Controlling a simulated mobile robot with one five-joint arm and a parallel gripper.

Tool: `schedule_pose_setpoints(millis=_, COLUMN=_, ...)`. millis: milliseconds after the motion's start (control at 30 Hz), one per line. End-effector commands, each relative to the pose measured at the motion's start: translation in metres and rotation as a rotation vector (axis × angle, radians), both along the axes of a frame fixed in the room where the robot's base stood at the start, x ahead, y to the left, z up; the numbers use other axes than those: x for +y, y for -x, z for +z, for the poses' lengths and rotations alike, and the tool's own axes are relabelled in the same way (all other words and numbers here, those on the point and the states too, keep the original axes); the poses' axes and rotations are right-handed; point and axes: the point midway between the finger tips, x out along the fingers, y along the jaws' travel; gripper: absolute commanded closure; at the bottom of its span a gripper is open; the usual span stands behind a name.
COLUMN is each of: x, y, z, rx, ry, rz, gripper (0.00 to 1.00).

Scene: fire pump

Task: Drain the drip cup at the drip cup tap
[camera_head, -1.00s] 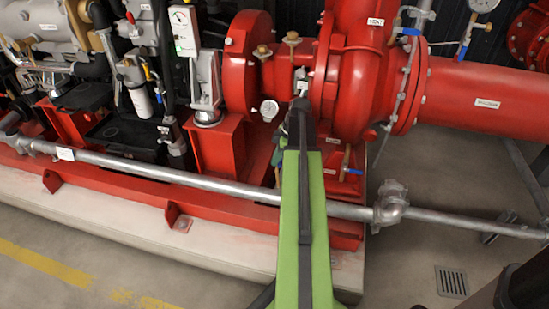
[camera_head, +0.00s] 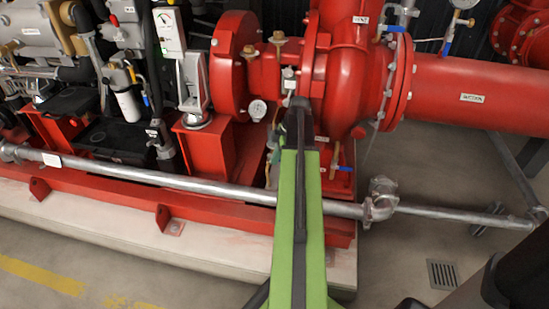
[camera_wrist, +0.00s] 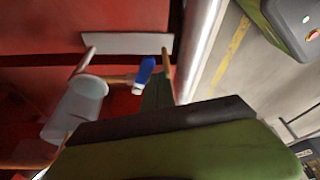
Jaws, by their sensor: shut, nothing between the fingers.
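In the wrist view a translucent pale cup (camera_wrist: 75,108), which looks like the drip cup, sits tilted in the picture against the red base. A tap with a blue handle (camera_wrist: 145,71) is to its right, by a thin copper-coloured pipe. A blank-looking white plate (camera_wrist: 127,43) is above them. My gripper (camera_wrist: 158,82) is a dark green shape right beside the blue handle; it is shut and holds nothing. I cannot tell whether it touches the handle. In the head view my green arm reaches to the pump and hides the cup and its tap.
A grey pipe (camera_head: 190,183) runs along the red base, with an elbow fitting (camera_head: 381,198) at its right. Another blue-handled valve (camera_head: 345,169) is right of my arm. The floor in front is free.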

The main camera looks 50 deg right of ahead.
Motion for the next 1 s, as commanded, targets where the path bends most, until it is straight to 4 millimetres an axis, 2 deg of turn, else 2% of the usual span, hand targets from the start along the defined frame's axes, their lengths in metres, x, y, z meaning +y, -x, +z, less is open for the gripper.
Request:
schedule_pose_setpoints(millis=800, x=-0.006, y=0.0025, z=0.0, rx=0.0, ry=0.0, rz=-0.003, gripper=1.0)
schedule_pose_setpoints(millis=1000, x=0.0024, y=0.0034, z=0.0, rx=0.0, ry=0.0, rz=-0.001, gripper=1.0)
